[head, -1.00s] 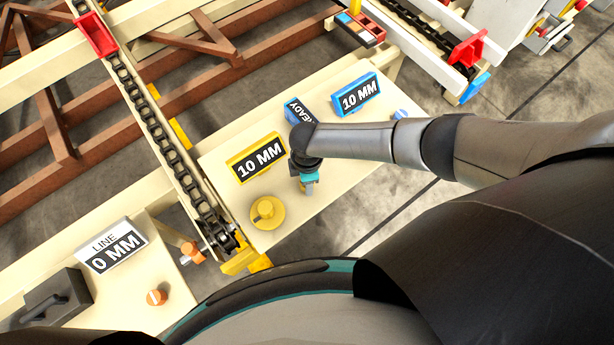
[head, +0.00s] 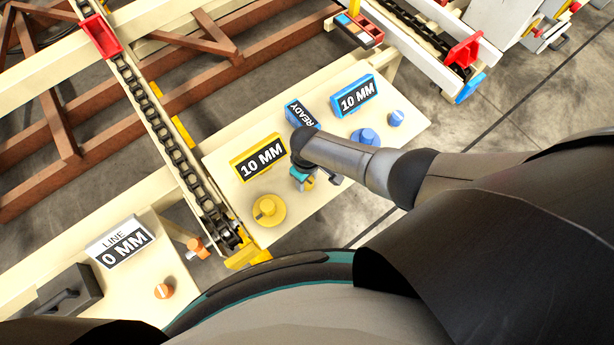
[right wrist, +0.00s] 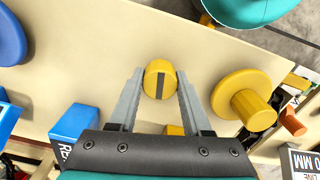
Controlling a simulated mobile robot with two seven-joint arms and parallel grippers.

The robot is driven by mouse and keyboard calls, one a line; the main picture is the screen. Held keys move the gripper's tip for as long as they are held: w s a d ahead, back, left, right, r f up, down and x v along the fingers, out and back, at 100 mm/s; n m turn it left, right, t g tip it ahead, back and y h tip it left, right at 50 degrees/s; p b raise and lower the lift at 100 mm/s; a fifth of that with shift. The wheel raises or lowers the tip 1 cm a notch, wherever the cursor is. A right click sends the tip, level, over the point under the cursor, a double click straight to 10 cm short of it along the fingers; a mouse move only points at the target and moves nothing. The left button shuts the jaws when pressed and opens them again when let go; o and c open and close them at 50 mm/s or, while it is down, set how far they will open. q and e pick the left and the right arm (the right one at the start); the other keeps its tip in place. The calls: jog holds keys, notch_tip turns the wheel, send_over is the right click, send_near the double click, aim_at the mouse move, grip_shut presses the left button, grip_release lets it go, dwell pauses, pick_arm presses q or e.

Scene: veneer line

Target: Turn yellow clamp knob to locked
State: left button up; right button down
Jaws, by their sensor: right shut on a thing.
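The small round yellow knob with a dark stripe across its face, which I take as the clamp knob, sits between the two grey fingers in the right wrist view (right wrist: 160,79). Only a bit of it shows in the head view (head: 309,184). My right gripper (right wrist: 158,98) is shut on it, pointing down at the cream panel; the head view shows the gripper from above (head: 312,180). A bigger yellow knob on a disc (head: 267,208) stands apart to the left, also in the right wrist view (right wrist: 252,108). My left gripper is not in view.
The cream panel (head: 315,222) carries a yellow "10 MM" display (head: 258,157), a blue "READY" sign (head: 301,113), a blue "10 MM" display (head: 355,95) and two blue knobs (head: 365,136). A chain conveyor (head: 170,145) runs along its left side.

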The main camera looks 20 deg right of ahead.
jog(key=shift+m, duration=1.1)
jog(key=shift+c, duration=1.7)
grip_release()
jog(key=shift+p, duration=0.3)
jog(key=shift+r+p, duration=0.4)
jog(key=shift+r, duration=0.2)
notch_tip(320, 180, up, 14)
jog(key=p, duration=0.7)
jog(key=shift+p, duration=0.3)
